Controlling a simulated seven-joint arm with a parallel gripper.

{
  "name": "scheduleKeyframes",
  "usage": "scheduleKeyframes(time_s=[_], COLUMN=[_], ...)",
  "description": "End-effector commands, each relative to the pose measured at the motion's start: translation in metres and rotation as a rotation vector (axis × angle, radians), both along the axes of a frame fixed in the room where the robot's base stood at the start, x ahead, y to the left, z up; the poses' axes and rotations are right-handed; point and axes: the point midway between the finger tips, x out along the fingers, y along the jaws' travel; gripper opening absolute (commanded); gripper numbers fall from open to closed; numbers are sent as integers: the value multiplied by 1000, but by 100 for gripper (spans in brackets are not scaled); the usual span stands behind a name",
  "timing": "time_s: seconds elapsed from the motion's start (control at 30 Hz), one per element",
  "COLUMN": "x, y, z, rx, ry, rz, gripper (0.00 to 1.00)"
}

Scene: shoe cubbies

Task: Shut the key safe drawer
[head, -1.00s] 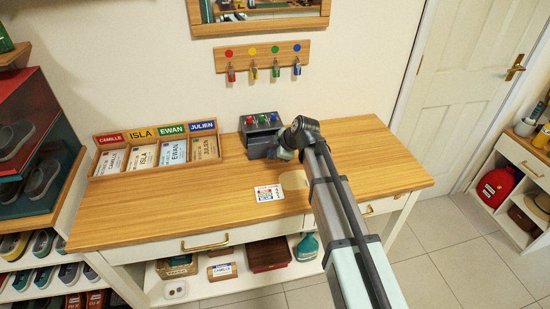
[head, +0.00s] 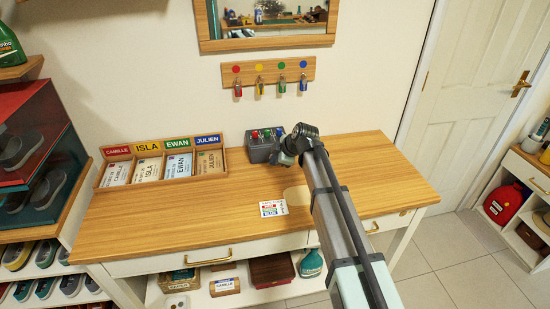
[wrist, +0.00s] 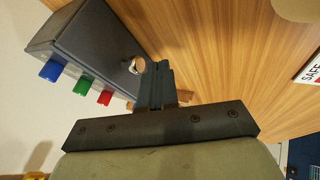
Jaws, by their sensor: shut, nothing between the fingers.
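The key safe (head: 262,148) is a small dark grey box on the back of the wooden bench top, with red, green and blue pieces on top. In the wrist view the key safe (wrist: 88,42) is at upper left, and a round metal knob (wrist: 137,65) shows on its drawer front. No clear gap shows between the drawer front and the box. My gripper (head: 283,158) is shut and empty at the front right of the safe. In the wrist view my gripper's fingertips (wrist: 162,72) are right beside the knob; I cannot tell whether they touch.
A name-card rack (head: 163,164) stands left of the safe. A printed card (head: 273,208) lies on the bench top (head: 200,222). A hook board (head: 268,72) with several keys hangs above, below a wood-framed mirror (head: 268,22). The bench's right side is clear.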

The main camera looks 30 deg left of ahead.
Motion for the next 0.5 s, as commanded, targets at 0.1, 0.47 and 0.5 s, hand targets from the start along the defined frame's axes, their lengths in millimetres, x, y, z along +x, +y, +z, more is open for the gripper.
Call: scheduleKeyframes(time_s=[0.1, 0.47, 0.5], x=[-22, -25, -25], y=[-21, -58, -61], z=[0, 57, 61], rx=[-3, -3, -3], ry=[2, 1, 1], rz=[1, 0, 0], gripper=[0, 0, 0])
